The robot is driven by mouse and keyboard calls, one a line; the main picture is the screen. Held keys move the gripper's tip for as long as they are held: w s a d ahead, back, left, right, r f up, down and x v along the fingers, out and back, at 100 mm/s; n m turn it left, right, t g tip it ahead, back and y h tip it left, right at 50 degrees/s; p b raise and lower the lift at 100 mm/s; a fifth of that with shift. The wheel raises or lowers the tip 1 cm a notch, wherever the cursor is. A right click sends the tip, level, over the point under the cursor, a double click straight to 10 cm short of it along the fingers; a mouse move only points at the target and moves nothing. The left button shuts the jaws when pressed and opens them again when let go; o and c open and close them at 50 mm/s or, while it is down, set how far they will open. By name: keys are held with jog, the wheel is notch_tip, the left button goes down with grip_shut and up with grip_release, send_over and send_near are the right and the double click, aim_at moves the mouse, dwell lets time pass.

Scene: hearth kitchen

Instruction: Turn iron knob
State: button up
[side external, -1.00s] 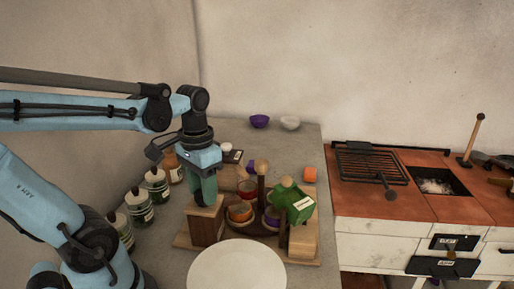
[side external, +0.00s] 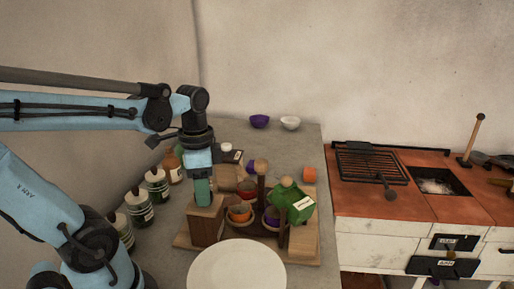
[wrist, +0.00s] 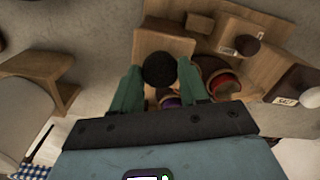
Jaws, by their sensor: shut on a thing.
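The dark round iron knob (wrist: 160,69) sits on top of a wooden box, between my two green fingers in the wrist view. My gripper (wrist: 160,66) is shut on the knob. In the side view, my gripper (side external: 202,196) points down at the top of the wooden box (side external: 206,226), and its fingers hide the knob there. The box stands at the left end of a wooden stand.
Beside the box are small bowls (side external: 240,212) and a green labelled container (side external: 291,202). A pale round plate (side external: 237,268) is in front. Several labelled jars (side external: 139,207) stand to the left. A stove with a grill (side external: 370,163) is to the right.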

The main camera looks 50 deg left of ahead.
dwell(0.3)
jog(key=o, duration=1.1)
jog(key=shift+c, duration=0.2)
jog(key=shift+r, duration=0.1)
notch_tip(320, 180, up, 12)
jog(key=w+d+f+n+t, duration=0.4)
jog(key=w+d+f+t, duration=0.2)
jog(key=f, duration=0.5)
jog(key=shift+d+f+n+t, duration=0.35)
jog(key=shift+d+t, duration=0.25)
jog(key=shift+d, duration=0.3)
